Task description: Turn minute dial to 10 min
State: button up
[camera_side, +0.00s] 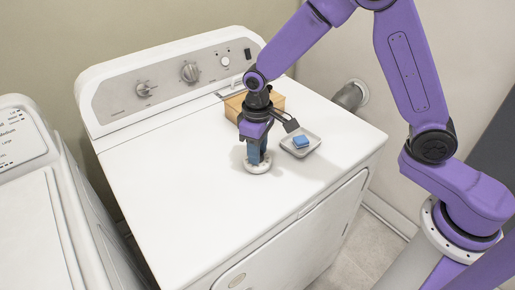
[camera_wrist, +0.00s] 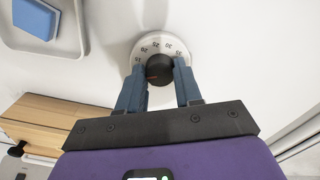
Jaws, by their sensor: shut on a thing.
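The minute dial (camera_side: 257,169) is a round white disc lying on top of the white dryer. In the wrist view, its numbered ring (camera_wrist: 163,45) surrounds a black centre knob (camera_wrist: 159,69) with an orange pointer mark. My gripper (camera_side: 257,161) points straight down over the dial. In the wrist view, the blue fingers of my gripper (camera_wrist: 158,68) sit on either side of the knob and are shut on it. The near part of the ring is hidden by the fingers and knob.
A grey tray (camera_side: 312,147) with a blue block (camera_side: 300,142) stands close right of my gripper. A wooden box (camera_side: 272,99) is behind it. The dryer's control panel (camera_side: 165,79) has several knobs at the back. The dryer top (camera_side: 180,165) is clear to the left.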

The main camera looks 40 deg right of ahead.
dwell(0.4)
jog(key=o, duration=1.1)
jog(key=shift+c, duration=0.2)
notch_tip(320, 180, up, 17)
jog(key=shift+r, duration=0.2)
jog(key=shift+s, duration=0.15)
jog(key=s+d+f+n, duration=0.2)
jog(key=s+d, duration=0.2)
jog(key=s, duration=0.5)
jog(key=s+d+f+n, duration=0.2)
jog(key=s+d, duration=0.2)
jog(key=s, duration=0.5)
jog(key=s+d+f+n, duration=0.3)
jog(key=s+d, duration=0.1)
jog(key=s, duration=0.5)
jog(key=shift+d, duration=0.3)
